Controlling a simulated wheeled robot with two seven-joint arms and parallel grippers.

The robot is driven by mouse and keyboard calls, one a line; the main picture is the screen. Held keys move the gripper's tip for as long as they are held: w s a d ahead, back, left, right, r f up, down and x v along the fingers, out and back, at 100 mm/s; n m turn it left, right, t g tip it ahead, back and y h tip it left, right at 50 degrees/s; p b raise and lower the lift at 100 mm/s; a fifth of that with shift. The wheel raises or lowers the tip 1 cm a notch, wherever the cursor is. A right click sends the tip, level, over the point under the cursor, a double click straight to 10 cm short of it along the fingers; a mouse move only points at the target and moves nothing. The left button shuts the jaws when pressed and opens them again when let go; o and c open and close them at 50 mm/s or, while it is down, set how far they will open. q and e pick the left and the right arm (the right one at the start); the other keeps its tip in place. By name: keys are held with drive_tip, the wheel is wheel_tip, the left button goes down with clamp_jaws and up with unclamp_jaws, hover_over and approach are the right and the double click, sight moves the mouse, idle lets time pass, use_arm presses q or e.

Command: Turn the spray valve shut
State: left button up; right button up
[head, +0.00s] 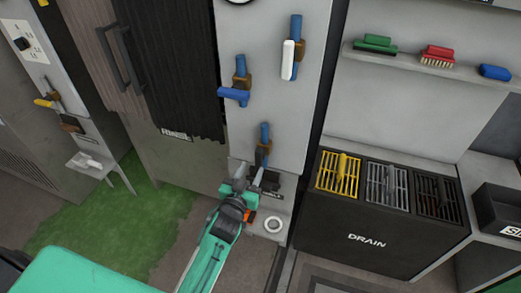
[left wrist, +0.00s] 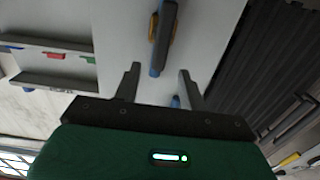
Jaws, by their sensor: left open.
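A light grey panel (head: 230,120) carries several valves on blue pipe stubs. One valve (head: 240,82) has a blue handle lying crosswise, and another (head: 289,58) has a white handle standing upright. A lower valve (head: 263,149) has a brown body and a dark handle. Which is the spray valve I cannot tell from any label. My left gripper (head: 249,172) is open and empty, just below the lower valve. In the left wrist view a valve with a dark handle (left wrist: 163,40) lies beyond the open fingers (left wrist: 158,88), apart from them. A blue piece (left wrist: 175,101) shows near one finger.
A ribbed dark cabinet (head: 175,70) is left of the panel, above a RINSE label (head: 176,135). A black DRAIN unit (head: 345,225) with coloured grates stands right. A shelf (head: 420,68) holds brushes. Green flooring (head: 110,220) lies at lower left.

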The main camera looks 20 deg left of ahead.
sight(257, 158)
use_arm(q)
drive_tip(key=w+p, duration=0.1)
drive_tip(key=w, duration=0.7)
drive_tip(key=shift+w+d, duration=0.15)
drive_tip(key=shift+w, duration=0.75)
use_arm(e)
drive_tip(key=shift+s+d+r, duration=0.1)
drive_tip(key=shift+s+d, duration=0.1)
drive_tip(key=shift+s, duration=0.35)
drive_tip(key=shift+s+d+r, duration=0.1)
drive_tip(key=shift+s+d, duration=0.05)
drive_tip(key=shift+s, duration=0.35)
